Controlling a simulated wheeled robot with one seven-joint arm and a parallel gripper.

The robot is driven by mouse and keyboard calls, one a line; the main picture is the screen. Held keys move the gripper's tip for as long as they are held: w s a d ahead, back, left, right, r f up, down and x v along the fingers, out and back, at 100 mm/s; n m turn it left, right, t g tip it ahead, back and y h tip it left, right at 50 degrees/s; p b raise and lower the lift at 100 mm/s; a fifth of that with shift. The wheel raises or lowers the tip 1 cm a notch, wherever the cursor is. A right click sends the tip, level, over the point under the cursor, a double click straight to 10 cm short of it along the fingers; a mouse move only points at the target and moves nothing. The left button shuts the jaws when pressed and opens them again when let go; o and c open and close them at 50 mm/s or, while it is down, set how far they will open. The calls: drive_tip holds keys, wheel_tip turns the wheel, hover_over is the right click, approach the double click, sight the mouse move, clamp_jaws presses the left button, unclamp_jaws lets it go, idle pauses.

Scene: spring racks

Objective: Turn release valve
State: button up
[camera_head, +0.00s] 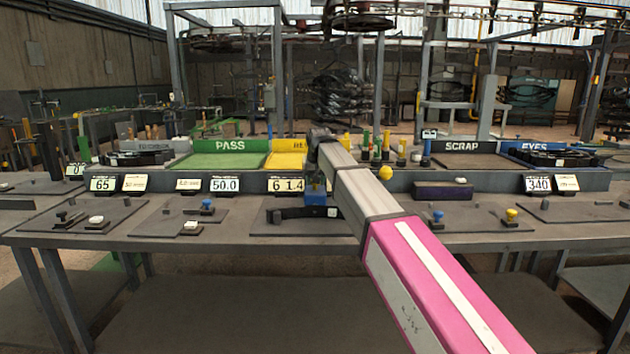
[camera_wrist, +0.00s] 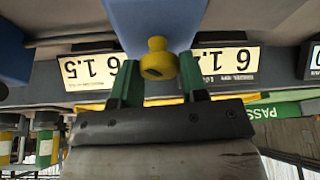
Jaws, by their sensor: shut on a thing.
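In the wrist view, the two green fingers of my gripper (camera_wrist: 159,80) stand on either side of a yellow round knob (camera_wrist: 157,62) with a dark slot. The knob sits at the end of a blue body (camera_wrist: 155,18); I take the two together as the release valve. My gripper is shut on it; the exact contact is hard to see. In the head view, a blue block (camera_head: 316,194) shows below my gripper (camera_head: 318,172), over a dark curved piece (camera_head: 290,213) on a mat. My arm hides part of this spot.
Number cards (camera_head: 286,185) line the rack behind the gripper. A green PASS tray (camera_head: 222,160), a yellow tray (camera_head: 285,161) and a SCRAP tray (camera_head: 472,160) lie behind. Small knobbed fittings (camera_head: 207,206) stand left, with others (camera_head: 511,214) at right. The bench front (camera_head: 220,243) is clear.

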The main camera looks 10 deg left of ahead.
drive_tip(key=n+y, duration=0.1)
drive_tip(key=n, duration=0.1)
drive_tip(key=n+g, duration=0.1)
drive_tip(key=n, duration=0.2)
drive_tip(key=shift+n+y, duration=0.3)
drive_tip(key=shift+y, duration=0.1)
drive_tip(key=n+g, duration=0.1)
drive_tip(key=n, duration=0.1)
drive_tip(key=n+g+y, duration=0.1)
drive_tip(key=n, duration=0.2)
drive_tip(key=shift+w+n, duration=0.1)
drive_tip(key=shift+n, duration=0.2)
drive_tip(key=o, duration=0.9)
drive_tip(key=shift+d, duration=0.1)
drive_tip(key=shift+r, duration=0.1)
drive_tip(key=w+v, duration=0.1)
drive_tip(key=v, duration=0.9)
drive_tip(key=shift+s+r, duration=0.3)
drive_tip(key=shift+s, duration=0.1)
drive_tip(key=shift+d, duration=0.1)
